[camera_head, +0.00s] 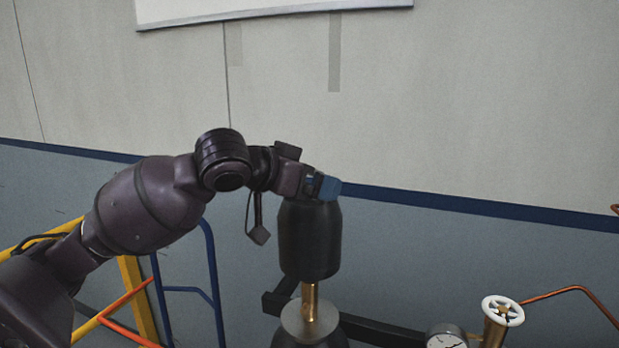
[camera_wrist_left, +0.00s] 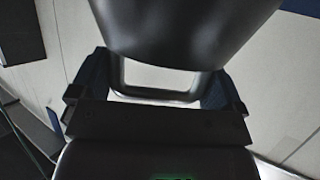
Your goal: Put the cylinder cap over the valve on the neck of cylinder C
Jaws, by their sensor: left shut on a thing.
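The cylinder cap (camera_head: 310,240) is a dark, roughly upright can-shaped piece, held by its top end. My left gripper (camera_head: 322,187), with blue fingertips, is shut on it. In the left wrist view the cap (camera_wrist_left: 185,30) fills the top, in front of the fingers (camera_wrist_left: 155,85). Below the cap's lower rim shows a brass valve stem (camera_head: 309,302), rising from a pale round collar (camera_head: 307,322) on a dark cylinder (camera_head: 285,341). The valve's upper part is hidden by the cap; I cannot tell whether it is inside or behind it. No letter is readable. My right gripper is out of view.
A dark bar (camera_head: 380,326) runs behind the cylinder. At the lower right are a gauge (camera_head: 447,341), a white handwheel (camera_head: 502,311) and a copper pipe (camera_head: 560,290). A blue rail (camera_head: 212,260) and yellow frame (camera_head: 137,292) stand left. The wall behind is clear.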

